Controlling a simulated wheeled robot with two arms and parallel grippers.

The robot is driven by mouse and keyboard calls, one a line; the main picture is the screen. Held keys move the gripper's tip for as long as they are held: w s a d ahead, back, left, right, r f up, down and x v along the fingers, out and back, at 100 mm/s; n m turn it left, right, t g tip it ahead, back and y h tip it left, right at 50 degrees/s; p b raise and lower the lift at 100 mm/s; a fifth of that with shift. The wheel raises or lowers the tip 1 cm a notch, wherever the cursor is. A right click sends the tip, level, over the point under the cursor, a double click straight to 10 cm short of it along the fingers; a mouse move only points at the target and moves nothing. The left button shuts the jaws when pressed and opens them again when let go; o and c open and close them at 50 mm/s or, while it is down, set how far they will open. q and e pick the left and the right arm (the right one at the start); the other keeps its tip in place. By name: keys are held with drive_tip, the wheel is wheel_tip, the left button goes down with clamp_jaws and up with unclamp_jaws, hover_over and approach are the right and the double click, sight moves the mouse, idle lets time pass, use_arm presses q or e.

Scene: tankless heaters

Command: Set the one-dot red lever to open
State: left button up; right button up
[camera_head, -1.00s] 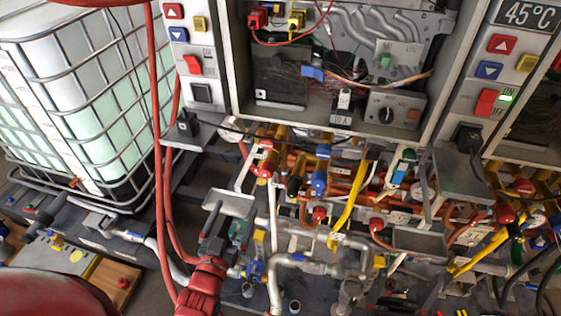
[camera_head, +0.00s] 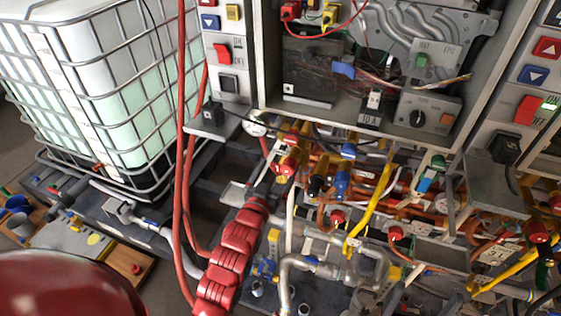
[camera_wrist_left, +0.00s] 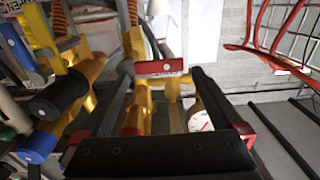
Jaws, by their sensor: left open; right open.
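In the left wrist view, a red lever (camera_wrist_left: 159,67) with one pale dot on its face lies crosswise between my left gripper's fingertips (camera_wrist_left: 161,78). It is on a yellow pipe valve. The two dark fingers are apart on either side of it; I cannot tell whether either touches it. In the head view, my left gripper (camera_head: 271,178) reaches up to the red valve parts (camera_head: 285,167) below the left cabinet, where it is small and partly hidden among pipes. My right gripper is not in view.
A white gauge (camera_head: 255,129) is close to the left gripper; it also shows in the wrist view (camera_wrist_left: 200,121). Blue handles (camera_head: 342,181) and a yellow pipe (camera_head: 372,205) stand to the right. Red hoses (camera_head: 181,190) hang left of the arm. A caged tank (camera_head: 95,95) is at left.

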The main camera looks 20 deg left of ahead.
sight(280, 165)
use_arm(q)
drive_tip(key=shift+w+d+p, duration=0.1)
drive_tip(key=shift+w+p, duration=0.25)
drive_tip(key=shift+w, duration=1.25)
drive_tip(key=shift+f, duration=0.1)
clamp_jaws()
